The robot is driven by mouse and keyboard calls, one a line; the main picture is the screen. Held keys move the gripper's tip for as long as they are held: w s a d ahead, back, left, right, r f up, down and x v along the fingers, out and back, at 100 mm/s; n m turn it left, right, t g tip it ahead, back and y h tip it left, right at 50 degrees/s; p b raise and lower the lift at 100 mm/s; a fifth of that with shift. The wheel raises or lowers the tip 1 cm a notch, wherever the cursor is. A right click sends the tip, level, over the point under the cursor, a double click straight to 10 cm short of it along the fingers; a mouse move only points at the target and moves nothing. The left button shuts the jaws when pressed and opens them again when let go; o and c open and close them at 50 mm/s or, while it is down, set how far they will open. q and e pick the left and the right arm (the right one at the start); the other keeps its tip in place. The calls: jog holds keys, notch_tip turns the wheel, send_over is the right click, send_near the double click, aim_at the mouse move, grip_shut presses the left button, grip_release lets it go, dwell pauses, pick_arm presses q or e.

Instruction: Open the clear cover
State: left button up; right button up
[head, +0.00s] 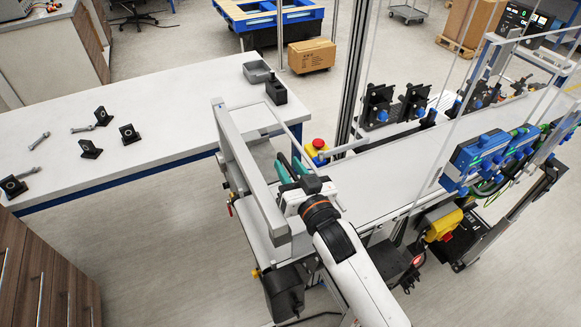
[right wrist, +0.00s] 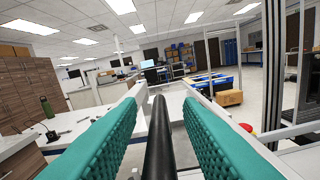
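The cover's pale grey frame (head: 250,172) stands at the near end of the conveyor, slanting down the middle of the head view. Its clear panel is hard to make out. In the head view my right gripper (head: 291,168), with teal fingers, is just right of the frame's long rail. In the right wrist view a black round bar (right wrist: 159,140), apparently a handle, lies between the two spread fingers (right wrist: 160,130), with gaps on both sides. The bar is hidden in the head view. My left gripper is not in view.
A white table (head: 150,115) at left holds several black brackets, bolts and a grey bin (head: 257,72). A red and yellow emergency button (head: 318,146) and a post are close beyond the gripper. The white belt (head: 385,175) runs to the right past blue equipment (head: 485,150).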

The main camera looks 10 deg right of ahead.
jog(key=shift+w, duration=0.1)
grip_shut()
jog(key=shift+r, duration=0.1)
jog(key=r+g, duration=0.1)
jog(key=r, duration=0.2)
jog(key=w+r+g, duration=0.1)
jog(key=r, duration=0.2)
jog(key=w+r+h, duration=0.1)
jog(key=r, duration=0.2)
jog(key=shift+w+a+g, duration=0.2)
jog(key=shift+a+g, duration=0.2)
jog(key=w+a+r+g+h, duration=0.1)
jog(key=w+r+g, duration=0.3)
jog(key=r, duration=0.5)
jog(key=shift+w+a+r, duration=0.4)
jog(key=shift+w+a, duration=0.05)
jog(key=shift+w, duration=0.65)
grip_release()
jog(key=shift+a, duration=0.1)
